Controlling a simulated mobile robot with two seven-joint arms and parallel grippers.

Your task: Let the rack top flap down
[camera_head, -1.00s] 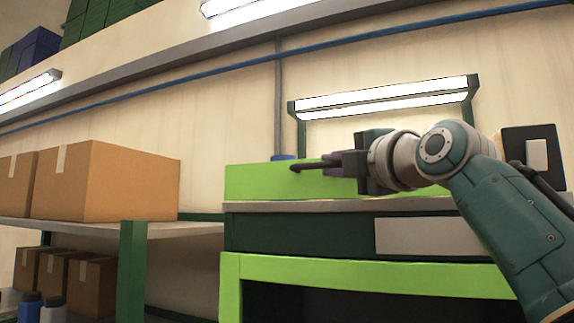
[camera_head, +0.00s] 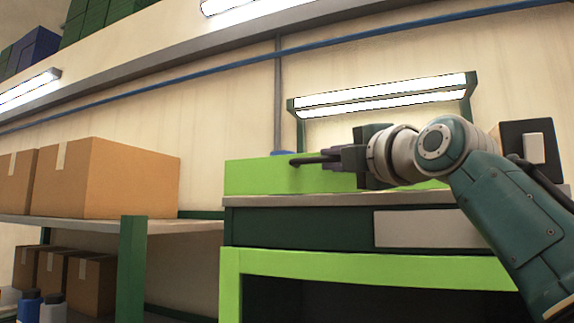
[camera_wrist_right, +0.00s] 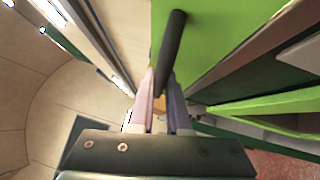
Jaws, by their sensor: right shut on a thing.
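The rack's top flap is a bright green panel (camera_head: 262,177) standing above the grey top edge of the rack (camera_head: 300,200). It also fills the upper right of the right wrist view (camera_wrist_right: 215,40). A dark bar-shaped handle (camera_wrist_right: 170,50) lies along the flap and runs down between my right fingers. My right gripper (camera_head: 328,160) is in front of the flap, shut on this handle, whose end sticks out to the left. The fingers also show in the right wrist view (camera_wrist_right: 160,100). The gripper and wrist hide part of the flap. My left gripper is not in view.
The rack has a dark green front with a pale plate (camera_head: 415,229) and a light green frame (camera_head: 350,265) below. A lamp (camera_head: 385,95) hangs on the wall above. Cardboard boxes (camera_head: 105,185) stand on a shelf (camera_head: 165,229) at left.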

